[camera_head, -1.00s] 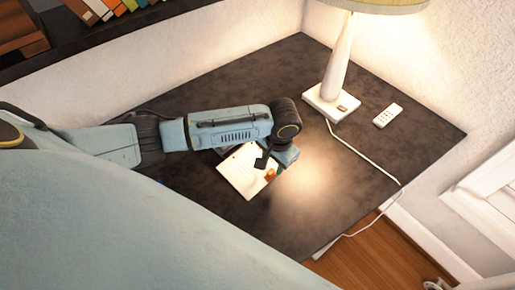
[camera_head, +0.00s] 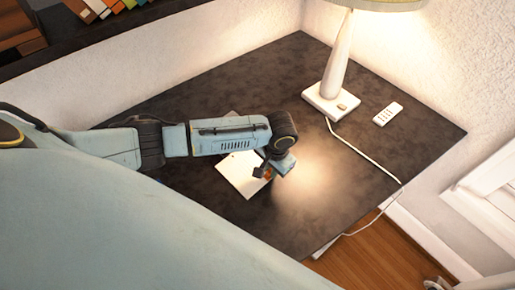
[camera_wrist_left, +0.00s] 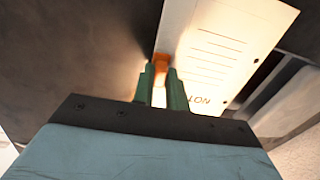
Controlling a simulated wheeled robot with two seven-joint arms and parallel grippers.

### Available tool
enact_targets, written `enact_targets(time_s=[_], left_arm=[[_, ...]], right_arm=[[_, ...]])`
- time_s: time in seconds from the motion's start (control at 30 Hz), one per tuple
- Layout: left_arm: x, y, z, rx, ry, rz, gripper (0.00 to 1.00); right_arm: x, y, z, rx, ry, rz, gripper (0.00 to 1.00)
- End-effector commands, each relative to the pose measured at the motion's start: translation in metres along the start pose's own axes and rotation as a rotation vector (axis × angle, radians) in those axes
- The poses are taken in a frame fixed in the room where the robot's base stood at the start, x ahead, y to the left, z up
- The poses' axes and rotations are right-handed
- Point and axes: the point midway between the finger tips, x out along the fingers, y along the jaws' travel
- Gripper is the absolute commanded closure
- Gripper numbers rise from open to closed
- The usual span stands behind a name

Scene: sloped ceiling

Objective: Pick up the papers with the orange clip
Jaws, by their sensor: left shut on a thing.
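The papers (camera_head: 240,176) are a white sheaf on the dark table, partly hidden under my left arm in the head view. They also show in the left wrist view (camera_wrist_left: 222,50), with printed lines on them. The orange clip (camera_head: 267,174) sits at the papers' edge near my left gripper (camera_head: 264,172). In the left wrist view the orange clip (camera_wrist_left: 162,65) is at the tips of my left gripper (camera_wrist_left: 161,80), which is shut on the clip and paper edge. I cannot tell whether the papers are off the table. My right gripper is not in view.
A lamp (camera_head: 338,65) with a white base stands at the back of the dark table (camera_head: 400,150). A white remote (camera_head: 388,113) lies to its right. The lamp's cord (camera_head: 365,153) runs over the right edge. The table's front right is clear.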

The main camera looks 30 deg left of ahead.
Motion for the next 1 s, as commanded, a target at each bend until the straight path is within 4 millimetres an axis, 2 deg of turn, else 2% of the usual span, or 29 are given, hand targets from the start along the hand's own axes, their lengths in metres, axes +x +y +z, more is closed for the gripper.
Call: enact_targets(time_s=[0.17,0.27,0.6,0.77,1.0], left_arm=[[-0.002,0.000,-0.001,0.000,0.001,0.000,1.00],[-0.011,-0.001,-0.001,-0.001,0.003,0.001,1.00],[-0.076,-0.007,-0.001,-0.001,0.003,0.001,1.00],[-0.097,-0.008,-0.001,0.000,0.002,0.001,1.00],[-0.115,-0.010,0.000,-0.001,0.000,0.001,1.00]], right_arm=[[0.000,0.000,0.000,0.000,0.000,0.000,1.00],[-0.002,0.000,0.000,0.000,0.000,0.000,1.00],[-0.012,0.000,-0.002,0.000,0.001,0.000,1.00],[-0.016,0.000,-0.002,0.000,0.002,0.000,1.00],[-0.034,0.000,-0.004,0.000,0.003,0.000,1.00]])
